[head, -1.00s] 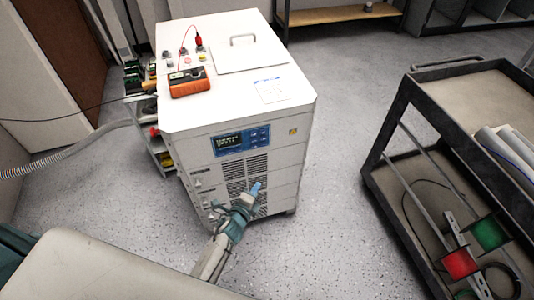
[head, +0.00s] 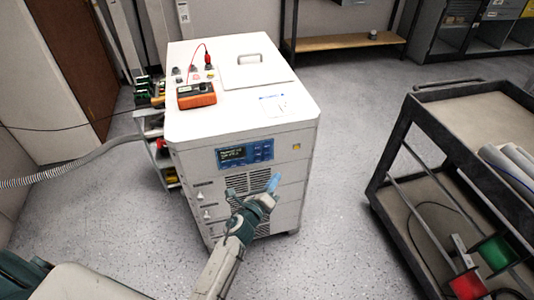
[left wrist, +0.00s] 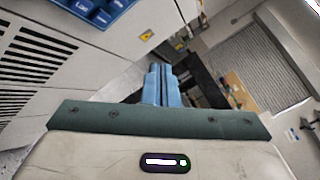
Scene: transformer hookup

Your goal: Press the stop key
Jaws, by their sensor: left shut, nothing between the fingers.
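The white cabinet (head: 240,132) carries a blue control panel (head: 245,154) with a lit display and a group of small keys (head: 263,151) at its right. The key labels are too small to read, so I cannot tell which is the stop key. My left gripper (head: 273,182) is shut and empty, its blue fingertips in front of the cabinet face, below and right of the panel. In the left wrist view the shut fingertips (left wrist: 160,84) are apart from the panel's blue keys (left wrist: 97,12) at top left. My right gripper is not in view.
An orange meter (head: 197,95) with a red lead sits on the cabinet top. A dark cart (head: 392,150) with pipes and spools stands at the right. A grey hose (head: 75,167) runs at the left. Speckled floor (head: 340,150) between cabinet and cart is clear.

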